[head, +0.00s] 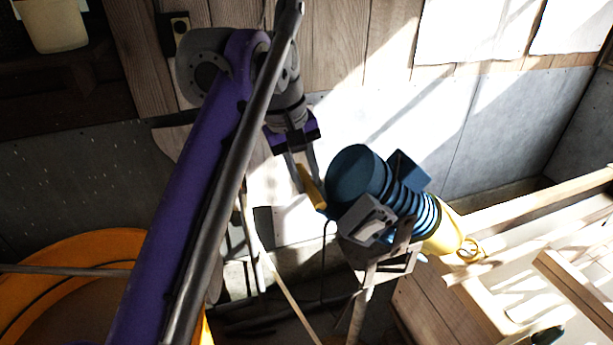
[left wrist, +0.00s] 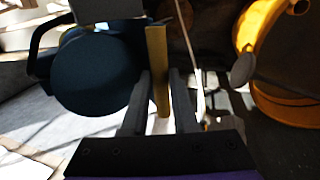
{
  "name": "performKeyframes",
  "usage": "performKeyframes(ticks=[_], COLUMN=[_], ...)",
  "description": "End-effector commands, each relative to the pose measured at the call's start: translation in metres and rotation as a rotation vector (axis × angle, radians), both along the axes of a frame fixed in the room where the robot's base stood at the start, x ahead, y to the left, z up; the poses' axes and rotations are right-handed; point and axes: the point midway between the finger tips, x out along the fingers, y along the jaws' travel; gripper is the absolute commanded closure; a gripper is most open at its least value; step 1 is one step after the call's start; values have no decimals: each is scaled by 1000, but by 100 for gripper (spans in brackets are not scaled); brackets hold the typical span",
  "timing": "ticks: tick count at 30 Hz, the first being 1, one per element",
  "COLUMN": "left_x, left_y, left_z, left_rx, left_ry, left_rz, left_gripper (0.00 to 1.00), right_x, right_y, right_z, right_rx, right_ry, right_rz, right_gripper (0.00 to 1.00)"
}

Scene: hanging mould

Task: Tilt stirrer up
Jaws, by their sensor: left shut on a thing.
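The stirrer (head: 355,172) has a ribbed blue motor body and a yellow end (head: 446,236), and it sits tilted on a metal stand (head: 366,270). A yellow handle (head: 311,187) sticks out beside the blue end. My left gripper (head: 307,180) comes down from above and is shut on this handle. In the left wrist view the yellow handle (left wrist: 157,60) stands between the two grey fingers, beside the dark round end of the stirrer (left wrist: 95,75). My right gripper is not in view.
A large orange round vessel (head: 75,250) is at the lower left, and an orange body also shows in the left wrist view (left wrist: 285,100). A pale wooden frame (head: 540,205) is at the right. A panelled wall (head: 340,40) stands behind. A dark cable (head: 324,250) hangs below the motor.

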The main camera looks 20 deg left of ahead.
Motion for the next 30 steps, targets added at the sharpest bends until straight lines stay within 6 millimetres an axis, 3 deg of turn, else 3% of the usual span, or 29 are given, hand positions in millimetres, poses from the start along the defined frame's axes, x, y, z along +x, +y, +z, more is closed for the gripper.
performKeyframes(ticks=[14, 17, 27, 30], left_x=[-1, -6, -30, -34], left_y=[2, 9, 45, 51], left_z=[-2, -14, -81, -98], left_rx=[-6, -38, -273, -303], left_ry=[-2, -18, -180, -204], left_rz=[2, 5, 8, 3], left_gripper=[100, 100, 100, 100], right_x=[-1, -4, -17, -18], right_y=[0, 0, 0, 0], right_z=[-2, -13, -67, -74], right_rx=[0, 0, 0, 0], right_ry=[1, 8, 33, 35], right_rz=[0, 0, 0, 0], right_gripper=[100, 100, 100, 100])
